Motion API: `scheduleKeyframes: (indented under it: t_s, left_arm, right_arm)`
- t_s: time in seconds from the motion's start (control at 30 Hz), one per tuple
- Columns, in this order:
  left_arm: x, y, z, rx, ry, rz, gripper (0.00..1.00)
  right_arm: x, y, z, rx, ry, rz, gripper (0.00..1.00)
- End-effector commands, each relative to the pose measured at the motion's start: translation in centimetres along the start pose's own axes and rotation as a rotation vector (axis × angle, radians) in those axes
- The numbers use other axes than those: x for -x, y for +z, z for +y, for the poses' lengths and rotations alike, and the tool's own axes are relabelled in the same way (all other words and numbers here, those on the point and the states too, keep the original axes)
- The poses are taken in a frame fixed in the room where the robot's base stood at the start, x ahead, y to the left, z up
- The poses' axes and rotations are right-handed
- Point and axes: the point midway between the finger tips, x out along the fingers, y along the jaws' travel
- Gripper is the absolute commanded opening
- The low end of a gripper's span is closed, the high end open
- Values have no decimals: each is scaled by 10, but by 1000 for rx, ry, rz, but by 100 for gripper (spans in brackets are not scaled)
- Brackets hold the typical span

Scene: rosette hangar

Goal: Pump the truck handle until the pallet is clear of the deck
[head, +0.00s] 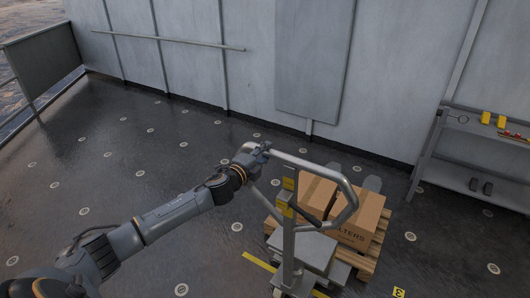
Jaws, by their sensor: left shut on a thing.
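The truck handle (316,168) is a grey tubular loop at the top of the pallet truck (290,250), with yellow bands on its upright. My left gripper (262,152) is shut on the left end of the handle loop. The wooden pallet (366,264) lies beyond the truck and carries cardboard boxes (358,218), one with lettering ending in "LTERS". The truck body hides much of the pallet's near side. I cannot tell whether there is a gap between the pallet and the deck. My right gripper is not in view.
A grey wall (250,60) with a rail stands behind. A shelf bench (485,135) with yellow and red items stands at the right. The dark deck (120,170) at left is clear.

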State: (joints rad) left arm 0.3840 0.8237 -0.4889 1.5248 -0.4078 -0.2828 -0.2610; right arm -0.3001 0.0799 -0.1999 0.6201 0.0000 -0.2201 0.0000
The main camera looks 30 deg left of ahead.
Motion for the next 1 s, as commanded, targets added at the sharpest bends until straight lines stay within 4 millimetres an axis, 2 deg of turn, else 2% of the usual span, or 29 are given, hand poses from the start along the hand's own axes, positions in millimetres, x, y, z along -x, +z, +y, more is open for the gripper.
scheduleKeyframes:
  t_s: [0.03, 0.37, 0.8, 1.0]
  left_arm:
    - [-3, 0, -5, -2, -5, 2, 0]
    - [-5, 0, -6, 0, -4, 2, 0]
    - [-49, -1, -14, 0, 23, 2, 0]
    - [-53, -1, -14, -1, 28, 2, 0]
  right_arm:
    - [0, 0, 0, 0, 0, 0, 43]
    - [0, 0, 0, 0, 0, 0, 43]
    - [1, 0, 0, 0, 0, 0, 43]
    - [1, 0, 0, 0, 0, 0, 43]
